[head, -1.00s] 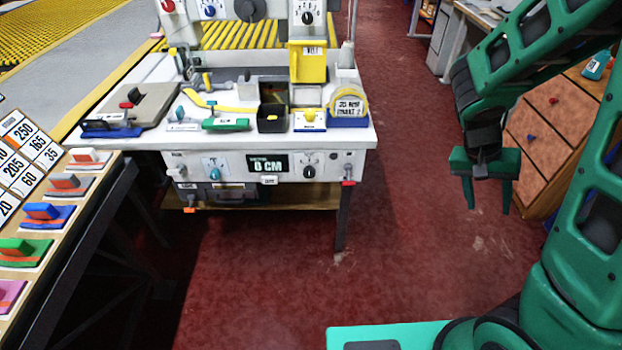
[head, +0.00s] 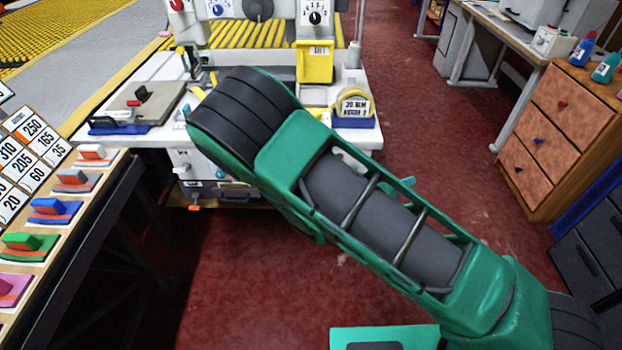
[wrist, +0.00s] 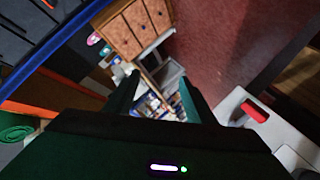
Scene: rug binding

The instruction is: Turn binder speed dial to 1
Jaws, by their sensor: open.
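The white binding machine (head: 362,139) stands ahead in the head view. A dial with a black knob (head: 315,17) is on its upper panel, at the right. A blue dial (head: 218,8) and a red knob (head: 178,5) are at its upper left. I cannot read which dial sets the binder speed. My arm hides the middle of the lower front panel, including the black dial there. My gripper (wrist: 158,100) shows in the wrist view, its two fingers apart and nothing visible between them. It is hidden behind my arm in the head view.
A red-capped part (wrist: 255,112) on a white surface is right of my fingers in the wrist view. A yellow bin (head: 314,62) and a tape-like yellow unit (head: 353,104) sit on the machine. A wooden drawer cabinet (head: 560,125) stands at right. Red floor between is clear.

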